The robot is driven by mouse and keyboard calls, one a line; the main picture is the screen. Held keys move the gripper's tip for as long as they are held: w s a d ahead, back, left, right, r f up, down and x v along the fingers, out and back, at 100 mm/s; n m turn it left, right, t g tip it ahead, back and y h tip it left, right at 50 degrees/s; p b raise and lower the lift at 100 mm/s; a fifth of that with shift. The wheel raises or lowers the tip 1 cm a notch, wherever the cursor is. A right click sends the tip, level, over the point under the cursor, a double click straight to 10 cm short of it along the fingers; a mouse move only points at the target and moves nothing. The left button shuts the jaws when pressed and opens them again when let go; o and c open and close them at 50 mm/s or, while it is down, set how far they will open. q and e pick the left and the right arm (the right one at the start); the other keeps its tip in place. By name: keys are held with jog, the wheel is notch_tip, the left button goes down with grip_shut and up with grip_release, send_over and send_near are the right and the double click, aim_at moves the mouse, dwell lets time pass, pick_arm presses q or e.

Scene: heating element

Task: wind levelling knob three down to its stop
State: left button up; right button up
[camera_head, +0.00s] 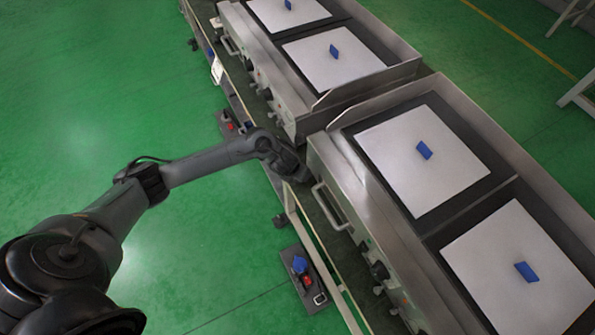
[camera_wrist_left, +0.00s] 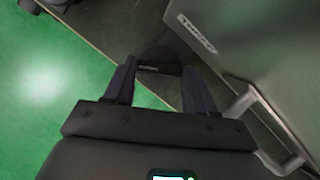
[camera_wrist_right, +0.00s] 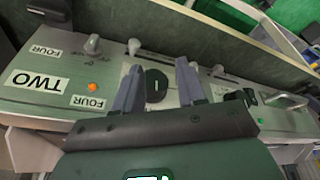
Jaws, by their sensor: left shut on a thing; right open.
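My left gripper (camera_wrist_left: 159,78) has its two fingers on either side of a dark round piece (camera_wrist_left: 160,60) low beside a metal cabinet, and it is shut on it. This looks like a levelling knob, but its number is not readable. In the head view the left gripper (camera_head: 288,168) is at the gap between two griddle units, and the knob is hidden there. My right gripper (camera_wrist_right: 158,75) is open. A black slotted knob (camera_wrist_right: 155,86) shows between its fingers, on a panel; no contact is visible. The right arm is outside the head view.
Two steel griddle units (camera_head: 340,165) carry white plates with blue handles. A grab handle (camera_wrist_left: 270,125) is close right of the left gripper. The right wrist's panel has a TWO label (camera_wrist_right: 38,84) and several knobs. Green floor at left is clear.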

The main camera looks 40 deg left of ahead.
pick_arm(q)
jog(key=shift+w+d+r+n+g+y+p, duration=0.15)
jog(key=shift+n+y+p, duration=0.2)
jog(key=shift+n+p, duration=0.7)
jog(key=shift+s+d+r+n+g+y+p, duration=0.15)
jog(key=shift+n+y+p, duration=0.2)
jog(key=shift+n+p, duration=0.7)
jog(key=n+y+p, duration=0.1)
jog(key=n+p, duration=0.1)
jog(key=shift+w+f+p, duration=0.1)
jog(key=shift+w+p, duration=0.05)
jog(key=shift+p, duration=0.25)
jog(key=shift+f+n+g+p, duration=0.15)
jog(key=shift+n+g+p, duration=0.3)
jog(key=shift+n, duration=0.35)
jog(key=o, duration=1)
jog(key=shift+c, duration=0.2)
jog(key=shift+o, duration=0.4)
